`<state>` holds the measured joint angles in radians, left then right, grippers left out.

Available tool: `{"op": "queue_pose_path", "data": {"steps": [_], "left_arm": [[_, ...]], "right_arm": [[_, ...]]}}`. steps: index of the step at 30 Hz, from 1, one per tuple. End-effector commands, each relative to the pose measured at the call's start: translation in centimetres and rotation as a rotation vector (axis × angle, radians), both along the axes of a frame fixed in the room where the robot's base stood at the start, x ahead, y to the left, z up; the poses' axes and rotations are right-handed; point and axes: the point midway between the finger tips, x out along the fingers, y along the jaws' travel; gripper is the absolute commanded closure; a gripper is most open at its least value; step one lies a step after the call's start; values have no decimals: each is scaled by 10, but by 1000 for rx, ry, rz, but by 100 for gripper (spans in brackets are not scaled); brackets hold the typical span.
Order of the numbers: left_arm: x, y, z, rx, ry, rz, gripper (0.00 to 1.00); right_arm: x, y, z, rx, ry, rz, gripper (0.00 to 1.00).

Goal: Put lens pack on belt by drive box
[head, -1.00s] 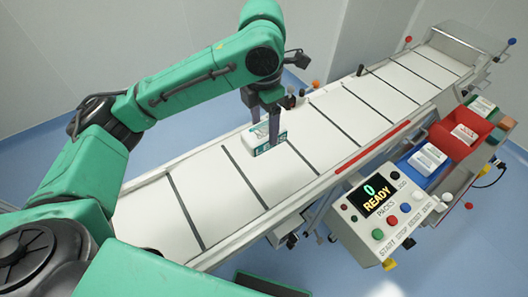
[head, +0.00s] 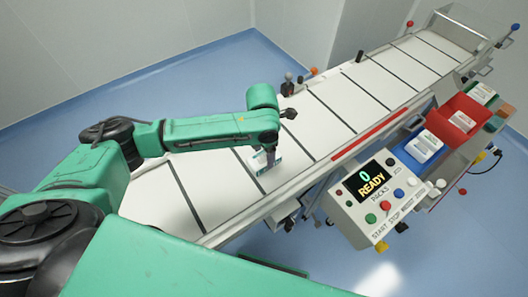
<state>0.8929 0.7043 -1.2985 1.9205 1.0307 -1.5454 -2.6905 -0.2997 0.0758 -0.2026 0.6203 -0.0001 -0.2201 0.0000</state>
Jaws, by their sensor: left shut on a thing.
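The lens pack (head: 257,163) is a small white box with teal marks, at the middle of the belt's near half. My left gripper (head: 270,159) is shut on it, and the fingers and wrist hide part of it. The pack is over the white belt (head: 325,136), between two dark cross bars; I cannot tell whether it touches the belt. I cannot pick out a drive box for certain. My right gripper is not in view.
A control panel (head: 378,190) reads "0 READY" and has coloured buttons. Right of the belt are a blue bin (head: 407,147) and a red bin (head: 447,122), each with white packs. Small posts with knobs stand along the belt's far edge. The upper belt is clear.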

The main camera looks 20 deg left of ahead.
Motion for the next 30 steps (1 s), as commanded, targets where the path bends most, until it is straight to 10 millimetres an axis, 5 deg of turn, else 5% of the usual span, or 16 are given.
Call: {"op": "queue_pose_path", "data": {"steps": [1, 3, 13, 24, 30], "left_arm": [[0, 0, -2, 0, 1, 0, 24], [0, 0, -1, 0, 1, -1, 0], [1, -1, 8, -2, -2, 0, 0], [0, 1, 99, -2, -4, -2, 0], [-1, 2, 122, -1, 1, 1, 0]], "right_arm": [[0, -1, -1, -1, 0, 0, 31], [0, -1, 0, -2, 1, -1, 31], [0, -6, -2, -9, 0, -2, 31], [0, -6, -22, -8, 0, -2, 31], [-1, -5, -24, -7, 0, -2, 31]]}}
